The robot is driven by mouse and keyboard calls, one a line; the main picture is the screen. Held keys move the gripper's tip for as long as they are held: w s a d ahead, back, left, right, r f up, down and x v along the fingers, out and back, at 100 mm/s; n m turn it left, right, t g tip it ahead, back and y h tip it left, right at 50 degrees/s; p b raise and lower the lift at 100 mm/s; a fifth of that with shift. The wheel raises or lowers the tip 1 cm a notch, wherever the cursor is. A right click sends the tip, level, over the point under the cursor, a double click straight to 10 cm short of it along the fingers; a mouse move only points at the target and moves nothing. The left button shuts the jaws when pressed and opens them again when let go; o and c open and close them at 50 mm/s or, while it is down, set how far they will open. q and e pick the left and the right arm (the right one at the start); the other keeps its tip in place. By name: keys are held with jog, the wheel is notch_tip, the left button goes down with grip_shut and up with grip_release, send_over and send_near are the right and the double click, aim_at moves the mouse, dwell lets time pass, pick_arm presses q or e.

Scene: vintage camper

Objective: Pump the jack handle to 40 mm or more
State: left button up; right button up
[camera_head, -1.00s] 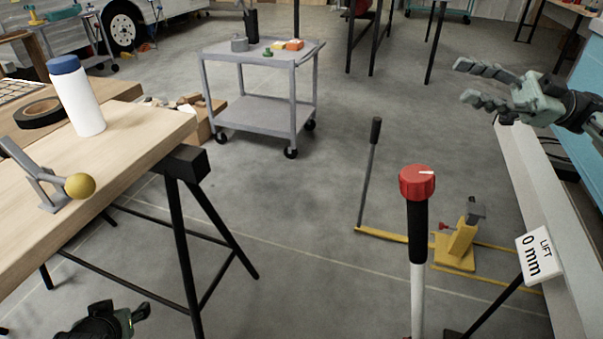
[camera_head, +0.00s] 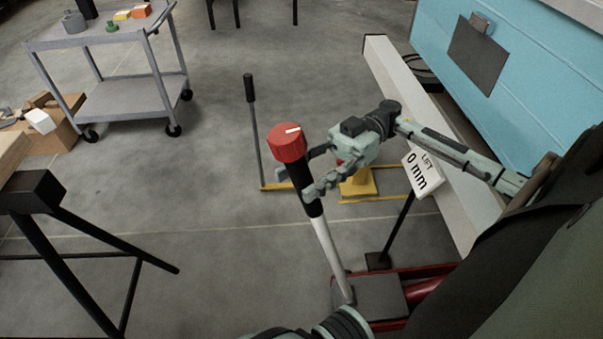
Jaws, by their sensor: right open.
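The jack handle is a white pole (camera_head: 329,252) with a black grip (camera_head: 300,172) and a red knob (camera_head: 287,143) on top. It leans, with its lower end at the red and grey jack (camera_head: 368,298). My right gripper (camera_head: 309,172) is open, with its fingers on either side of the black grip just below the knob; I cannot tell whether they touch it. The lift sign (camera_head: 422,175) reads 0 mm. A grey-green piece of my own arm shows at the bottom edge, but no left gripper fingers show.
A yellow stand (camera_head: 358,184) with a thin black lever (camera_head: 253,120) is behind the handle. The blue camper side (camera_head: 535,95) and a pale beam (camera_head: 415,125) are at the right. A grey cart (camera_head: 120,98) stands upper left.

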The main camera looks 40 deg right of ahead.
pick_arm(q)
jog(key=shift+f, duration=0.2)
pick_arm(e)
jog(key=shift+a, duration=0.15)
jog(key=shift+c, duration=0.6)
jog(key=c, duration=1)
pick_arm(q)
jog(key=shift+r, duration=0.15)
pick_arm(e)
grip_shut()
pick_arm(q)
jog(key=shift+w, duration=0.1)
jog(key=shift+d+r, duration=0.1)
